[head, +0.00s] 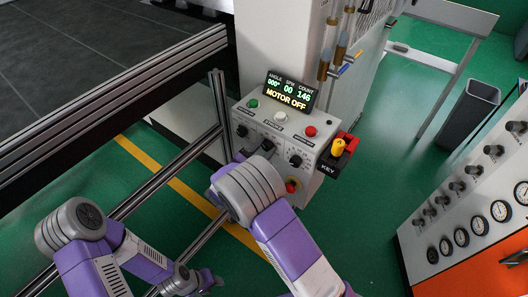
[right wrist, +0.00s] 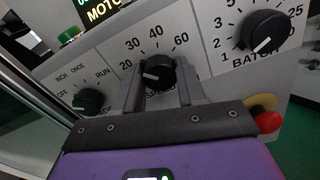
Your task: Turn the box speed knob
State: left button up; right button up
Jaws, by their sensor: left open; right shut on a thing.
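The speed knob (right wrist: 157,70) is black and round, with a white pointer mark facing the lower left, on the 20 side of its printed scale. It is the middle knob (head: 267,145) on the grey control box (head: 258,122). My right gripper (right wrist: 161,80) is shut on it, one finger on each side. In the head view my right wrist hides most of that gripper. My left gripper (head: 208,279) is open and empty at the bottom, away from the box. The box display (head: 289,91) reads MOTOR OFF, SPM 00 and COUNT 146.
The mode knob (right wrist: 87,101) is left of the speed knob, and the batch knob (right wrist: 264,32) right. Green, white and red buttons (head: 310,131) sit above. Metal rails (head: 150,190) run at left.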

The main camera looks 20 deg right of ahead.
jog(key=shift+m+b, duration=1.8)
jog(key=shift+m, duration=0.6)
jog(key=o, duration=1.1)
jog(key=shift+c, duration=0.2)
jog(key=p+v, duration=0.1)
jog(key=v, duration=0.6)
jog(key=shift+s+a, duration=0.2)
jog(key=shift+a, duration=0.05)
